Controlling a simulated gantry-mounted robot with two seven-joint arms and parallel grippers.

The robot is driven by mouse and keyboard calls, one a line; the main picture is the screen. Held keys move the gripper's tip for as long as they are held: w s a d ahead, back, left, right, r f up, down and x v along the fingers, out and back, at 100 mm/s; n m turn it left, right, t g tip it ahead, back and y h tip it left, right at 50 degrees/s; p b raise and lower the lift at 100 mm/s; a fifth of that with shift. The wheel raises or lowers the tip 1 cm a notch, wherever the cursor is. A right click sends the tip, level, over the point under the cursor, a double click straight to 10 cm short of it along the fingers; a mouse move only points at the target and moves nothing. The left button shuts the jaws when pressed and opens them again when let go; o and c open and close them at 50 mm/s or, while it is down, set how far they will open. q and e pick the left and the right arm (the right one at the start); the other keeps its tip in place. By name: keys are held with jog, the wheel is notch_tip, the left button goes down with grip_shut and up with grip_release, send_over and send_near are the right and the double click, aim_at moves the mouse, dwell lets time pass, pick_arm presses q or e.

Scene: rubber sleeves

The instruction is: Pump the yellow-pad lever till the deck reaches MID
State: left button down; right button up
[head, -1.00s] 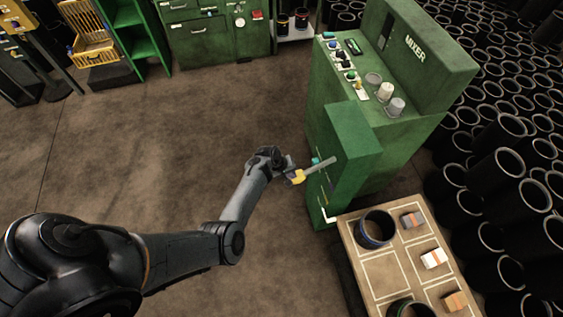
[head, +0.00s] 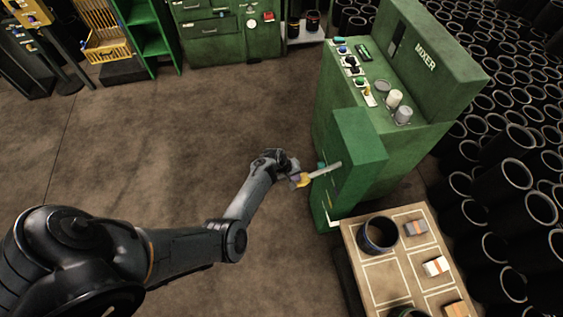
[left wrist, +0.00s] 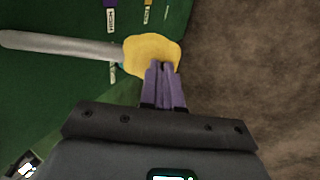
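The lever is a pale grey bar (head: 327,170) ending in a yellow pad (head: 303,181), sticking out from the green cabinet of the mixer. In the left wrist view the yellow pad (left wrist: 151,52) sits just beyond my fingertips, with its bar running left. My left gripper (head: 297,179) is at the pad. Its purple fingers (left wrist: 161,68) are together and overlap the pad's lower edge; they seem to touch it, but nothing shows between them. A wooden deck (head: 381,281) with white outlined squares stands right of the lever, in front of the mixer. My right gripper is out of view.
The green mixer (head: 400,125) with knobs and buttons stands behind the lever. The deck carries a dark drum (head: 378,234) and small blocks (head: 435,266). Many black sleeves (head: 480,240) crowd the right. Brown floor left of the lever is clear. Small labels (left wrist: 110,18) mark the green panel.

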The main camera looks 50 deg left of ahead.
pick_arm(q)
jog(key=s+p+v, duration=0.1)
jog(key=p+v, duration=0.2)
jog(key=v, duration=1)
jog(key=shift+a+f+p, duration=0.25)
jog(key=shift+p, duration=0.1)
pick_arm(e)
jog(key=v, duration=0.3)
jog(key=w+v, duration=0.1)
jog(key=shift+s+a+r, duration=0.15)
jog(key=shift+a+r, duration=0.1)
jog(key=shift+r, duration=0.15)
pick_arm(q)
jog(key=shift+w, duration=0.1)
jog(key=w+d+r+g+y+b, duration=0.1)
jog(key=w+d+r+g, duration=0.1)
jog(key=r, duration=0.4)
jog(key=w+d+r+g+y+b, duration=0.1)
jog(key=w+d+r+g, duration=0.1)
jog(key=r, duration=0.4)
jog(key=shift+w+r+y, duration=0.3)
jog(key=shift+w+y, duration=0.1)
jog(key=shift+w, duration=0.45)
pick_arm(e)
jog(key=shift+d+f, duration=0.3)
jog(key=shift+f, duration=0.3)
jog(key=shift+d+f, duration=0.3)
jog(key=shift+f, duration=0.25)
